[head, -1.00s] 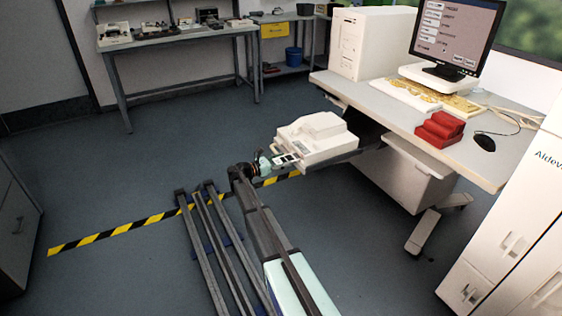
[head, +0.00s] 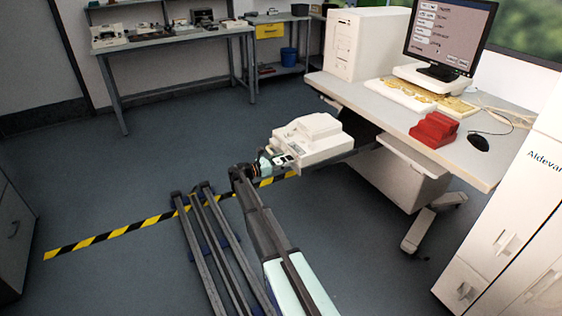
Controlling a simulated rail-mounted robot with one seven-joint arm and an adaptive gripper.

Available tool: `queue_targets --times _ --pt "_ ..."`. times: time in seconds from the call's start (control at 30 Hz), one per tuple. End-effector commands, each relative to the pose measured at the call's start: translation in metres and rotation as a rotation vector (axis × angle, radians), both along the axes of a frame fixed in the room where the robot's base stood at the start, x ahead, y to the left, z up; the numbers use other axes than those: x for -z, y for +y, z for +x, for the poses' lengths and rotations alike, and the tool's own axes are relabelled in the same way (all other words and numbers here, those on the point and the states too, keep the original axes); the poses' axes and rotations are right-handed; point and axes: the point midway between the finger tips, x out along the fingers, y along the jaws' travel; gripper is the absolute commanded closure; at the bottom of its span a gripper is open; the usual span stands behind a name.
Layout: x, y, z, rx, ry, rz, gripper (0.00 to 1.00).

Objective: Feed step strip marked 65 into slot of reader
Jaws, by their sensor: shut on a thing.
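The reader (head: 312,137) is a white boxy device on a shelf at the left side of the desk, its front facing my arm. My gripper (head: 276,158) is at the reader's front left end, shut on a small strip. The strip (head: 285,160) shows only as a small pale and dark patch between my gripper and the reader. Its marking is too small to read. The slot is not distinguishable, so I cannot tell whether the strip's end is inside it or just in front.
The desk (head: 390,112) holds a computer tower (head: 352,45), a monitor (head: 447,38), a red block-like object (head: 433,130) and a mouse (head: 479,144). White cabinets (head: 510,215) stand at right. A bench (head: 170,42) stands at the back.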

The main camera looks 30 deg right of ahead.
Motion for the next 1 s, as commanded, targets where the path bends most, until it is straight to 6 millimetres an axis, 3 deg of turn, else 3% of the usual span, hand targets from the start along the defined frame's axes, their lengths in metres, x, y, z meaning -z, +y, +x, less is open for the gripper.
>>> queue_targets --times 0.4,0.77,0.8,0.83,0.87,1.0 --pt "0.000 -0.018 0.000 0.001 0.001 0.000 0.58" --pt "0.000 -0.020 0.000 0.001 0.000 0.000 0.58" --pt "0.000 -0.020 0.000 0.000 0.000 0.000 0.25" --pt "0.000 -0.020 0.000 0.000 0.000 0.000 0.15" --pt "0.000 -0.020 0.000 0.000 0.000 0.000 0.10" --pt "0.000 -0.020 0.000 0.000 0.000 0.000 0.10"
